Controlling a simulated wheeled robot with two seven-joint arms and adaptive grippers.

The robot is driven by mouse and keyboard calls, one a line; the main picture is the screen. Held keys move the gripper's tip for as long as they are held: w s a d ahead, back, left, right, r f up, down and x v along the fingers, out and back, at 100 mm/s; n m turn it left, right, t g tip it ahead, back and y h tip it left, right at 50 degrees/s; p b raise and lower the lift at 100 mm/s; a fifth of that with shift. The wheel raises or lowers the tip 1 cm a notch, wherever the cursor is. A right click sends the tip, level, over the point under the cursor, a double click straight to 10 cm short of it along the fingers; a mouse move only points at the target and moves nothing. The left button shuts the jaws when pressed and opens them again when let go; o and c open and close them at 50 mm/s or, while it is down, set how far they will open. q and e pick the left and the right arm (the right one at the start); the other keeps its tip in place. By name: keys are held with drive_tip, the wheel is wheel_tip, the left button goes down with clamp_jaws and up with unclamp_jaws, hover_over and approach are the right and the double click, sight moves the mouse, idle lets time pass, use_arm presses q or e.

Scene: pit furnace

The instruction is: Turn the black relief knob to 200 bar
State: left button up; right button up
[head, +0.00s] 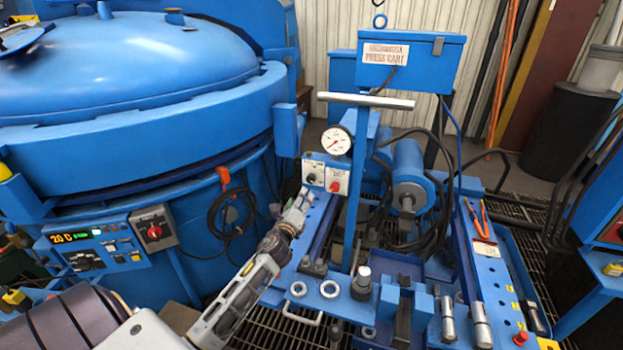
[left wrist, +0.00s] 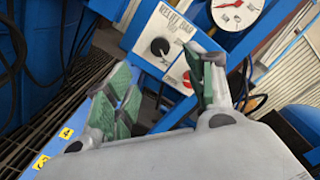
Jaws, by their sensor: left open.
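The black relief knob (left wrist: 159,46) sits on a white plate in the left wrist view, with lettering above it. It also shows small in the head view (head: 311,178). A red knob or button (left wrist: 187,80) is beside it on the same panel (head: 325,171). A round white gauge (head: 334,141) with a red needle stands above the panel; its reading is too small to tell. My left gripper (left wrist: 162,88) is open, its green-padded fingers apart and pointing at the panel. The black knob appears beyond the fingertips, not between them. My right gripper is not in view.
A horizontal grey bar handle (head: 366,101) on a blue post (head: 357,200) rises right of the panel. A large blue furnace vessel (head: 120,80) fills the left. Black hoses and a blue cylinder (head: 409,175) are to the right. Fittings and tools lie on the cart below.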

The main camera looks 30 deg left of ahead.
use_arm(q)
drive_tip(key=shift+s+r, duration=0.1)
idle(0.3)
approach(310, 180)
drive_tip(key=shift+w, duration=1.05)
drive_tip(key=shift+a+b+x, duration=0.15)
drive_tip(key=shift+b+x, duration=0.1)
drive_tip(key=shift+x, duration=0.45)
drive_tip(key=shift+a+b+x, duration=0.15)
drive_tip(key=shift+b+x, duration=0.05)
drive_tip(key=shift+x, duration=0.55)
drive_tip(key=shift+b+x, duration=0.35)
drive_tip(key=shift+x, duration=1.75)
drive_tip(key=shift+w+a, duration=0.2)
drive_tip(key=shift+w, duration=0.45)
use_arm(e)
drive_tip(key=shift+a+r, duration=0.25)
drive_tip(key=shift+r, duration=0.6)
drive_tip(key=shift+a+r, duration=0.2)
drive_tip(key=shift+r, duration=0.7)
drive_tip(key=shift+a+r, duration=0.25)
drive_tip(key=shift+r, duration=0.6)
use_arm(q)
drive_tip(key=shift+c, duration=0.4)
